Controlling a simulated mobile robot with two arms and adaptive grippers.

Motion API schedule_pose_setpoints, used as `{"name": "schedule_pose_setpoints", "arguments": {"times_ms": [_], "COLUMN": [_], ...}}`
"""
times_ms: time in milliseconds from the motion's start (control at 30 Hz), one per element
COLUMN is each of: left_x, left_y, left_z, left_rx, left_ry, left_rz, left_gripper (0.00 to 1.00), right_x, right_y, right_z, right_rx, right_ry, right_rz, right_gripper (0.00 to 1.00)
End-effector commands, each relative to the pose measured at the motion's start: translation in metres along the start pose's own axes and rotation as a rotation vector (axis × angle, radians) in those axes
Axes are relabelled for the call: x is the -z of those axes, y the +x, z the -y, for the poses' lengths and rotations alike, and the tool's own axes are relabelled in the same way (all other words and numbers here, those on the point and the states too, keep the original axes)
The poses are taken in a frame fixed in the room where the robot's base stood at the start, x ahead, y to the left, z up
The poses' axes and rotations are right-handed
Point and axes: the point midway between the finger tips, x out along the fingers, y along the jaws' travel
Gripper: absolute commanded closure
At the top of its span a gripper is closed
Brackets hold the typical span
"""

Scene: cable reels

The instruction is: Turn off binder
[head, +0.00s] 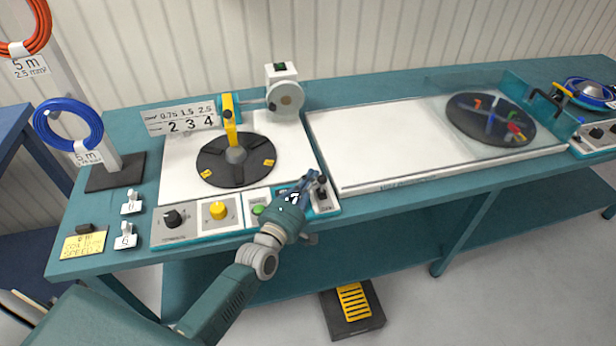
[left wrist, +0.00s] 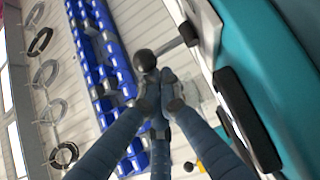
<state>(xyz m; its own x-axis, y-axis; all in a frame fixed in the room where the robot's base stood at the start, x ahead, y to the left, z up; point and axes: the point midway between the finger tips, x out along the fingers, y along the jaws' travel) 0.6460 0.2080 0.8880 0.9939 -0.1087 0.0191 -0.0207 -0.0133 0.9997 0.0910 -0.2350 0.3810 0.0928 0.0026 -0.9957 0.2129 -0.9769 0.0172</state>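My left gripper (head: 308,180) is over the front right corner of the left station's control panel. Its fingers look drawn together, with nothing seen between them. A small grey switch unit (head: 322,204) with a dark knob (head: 321,179) is right beside the fingertips. In the left wrist view, the gripper (left wrist: 161,84) has its fingertips just below a round black knob (left wrist: 145,60) on a short metal stem. Whether they touch it I cannot tell. No part in view is readably labelled as the binder. My right gripper is not in view.
The panel also has a black dial (head: 172,218), a yellow knob (head: 218,210) and a green button (head: 259,210). A black turntable (head: 236,160) with a yellow arm stands behind. A clear-covered reel (head: 490,119) is at right. A yellow pedal (head: 354,301) lies on the floor.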

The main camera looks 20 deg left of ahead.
Motion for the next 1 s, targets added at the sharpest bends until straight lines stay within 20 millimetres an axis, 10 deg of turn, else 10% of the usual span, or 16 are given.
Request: {"name": "schedule_pose_setpoints", "arguments": {"times_ms": [367, 1000], "left_x": [-0.003, -0.004], "left_y": [-0.007, -0.117], "left_z": [0.001, -0.001], "left_rx": [0.003, 0.002], "left_ry": [-0.002, -0.001], "left_rz": [0.001, 0.003], "left_gripper": [1.0, 1.0], "right_x": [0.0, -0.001], "right_y": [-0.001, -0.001], "right_z": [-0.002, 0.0], "right_rx": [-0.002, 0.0], "right_ry": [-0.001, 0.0], "right_rz": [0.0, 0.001], "right_gripper": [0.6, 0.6]}}
